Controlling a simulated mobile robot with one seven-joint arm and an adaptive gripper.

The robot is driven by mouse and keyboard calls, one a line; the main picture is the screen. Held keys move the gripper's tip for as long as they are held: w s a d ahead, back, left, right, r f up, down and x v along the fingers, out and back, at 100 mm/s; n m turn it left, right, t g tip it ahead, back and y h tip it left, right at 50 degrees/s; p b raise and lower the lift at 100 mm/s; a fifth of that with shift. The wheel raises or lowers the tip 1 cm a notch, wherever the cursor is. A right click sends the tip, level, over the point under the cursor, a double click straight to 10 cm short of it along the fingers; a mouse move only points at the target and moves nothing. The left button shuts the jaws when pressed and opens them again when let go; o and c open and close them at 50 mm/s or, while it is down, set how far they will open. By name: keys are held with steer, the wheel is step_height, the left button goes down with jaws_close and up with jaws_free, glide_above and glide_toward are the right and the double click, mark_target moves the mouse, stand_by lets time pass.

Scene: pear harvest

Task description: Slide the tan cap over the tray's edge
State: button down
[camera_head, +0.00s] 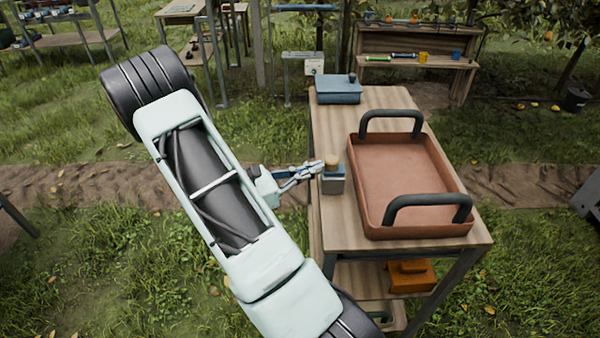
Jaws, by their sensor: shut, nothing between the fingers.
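The tan cap (332,162) sits on top of a small grey block (333,185) near the left edge of the wooden table (322,110). The tray (455,232) is reddish-brown with two dark arched handles and stands to the right of the block, with a small gap between them. Its floor looks empty. My gripper (318,167) is shut and empty. Its tips are at the left side of the cap; I cannot tell whether they touch it.
A blue-grey case (338,90) lies at the table's far left corner. An orange object (410,276) is on the shelf below. A wooden rack (420,68) with small items stands behind on the grass. The table strip between block and case is clear.

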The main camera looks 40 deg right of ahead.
mark_target(333, 167)
steer(key=shift+d, duration=0.2)
steer(key=s+d, duration=0.2)
steer(key=d, duration=0.1)
steer(key=shift+s, duration=0.4)
steer(key=shift+a, duration=0.1)
steer(key=shift+w+a, duration=0.2)
steer(key=shift+a, duration=0.15)
steer(key=v, duration=1.3)
steer(key=shift+s, duration=0.1)
